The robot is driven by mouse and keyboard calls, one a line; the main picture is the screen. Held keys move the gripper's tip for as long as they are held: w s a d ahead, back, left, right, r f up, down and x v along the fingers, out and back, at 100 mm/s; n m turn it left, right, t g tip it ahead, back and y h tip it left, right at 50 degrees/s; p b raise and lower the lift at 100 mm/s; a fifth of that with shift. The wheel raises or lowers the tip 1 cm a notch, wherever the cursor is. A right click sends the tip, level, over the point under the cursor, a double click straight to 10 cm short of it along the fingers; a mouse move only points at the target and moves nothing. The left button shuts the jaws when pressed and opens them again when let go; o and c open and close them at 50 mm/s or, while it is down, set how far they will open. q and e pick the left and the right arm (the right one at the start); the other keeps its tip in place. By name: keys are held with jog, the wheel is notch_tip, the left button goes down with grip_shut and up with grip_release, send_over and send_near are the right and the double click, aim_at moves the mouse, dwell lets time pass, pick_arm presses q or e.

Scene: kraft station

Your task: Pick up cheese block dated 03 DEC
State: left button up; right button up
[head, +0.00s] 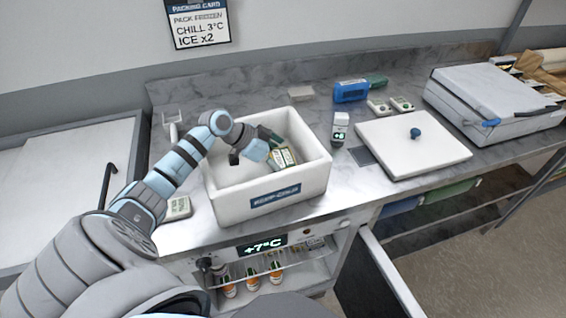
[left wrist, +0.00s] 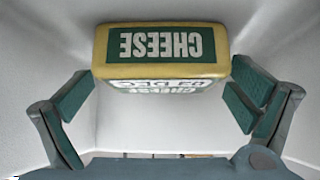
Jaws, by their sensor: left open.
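A cheese block (head: 283,157) with yellow sides and a green-and-white label lies in the white foam box (head: 274,204) marked "KEEP COLD". In the left wrist view the cheese block (left wrist: 160,45) shows "CHEESE" upside down on its label; part of a second line below it is seen edge-on and I cannot read a date. My left gripper (head: 256,147) is inside the box, beside the block. In the left wrist view its green-padded fingers (left wrist: 158,98) are spread wide, with the block ahead between them, not gripped. My right gripper is not in view.
The box walls surround my left gripper. Right of it are a small white device (head: 340,128) reading "+6", a white board (head: 415,142) with a blue knob and a blue item (head: 350,92). Below, an open fridge (head: 268,275) shows +7°C and bottles; its door (head: 390,280) stands out.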

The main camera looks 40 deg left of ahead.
pick_arm(q)
jog(key=shift+a, duration=0.1)
jog(key=c, duration=1.4)
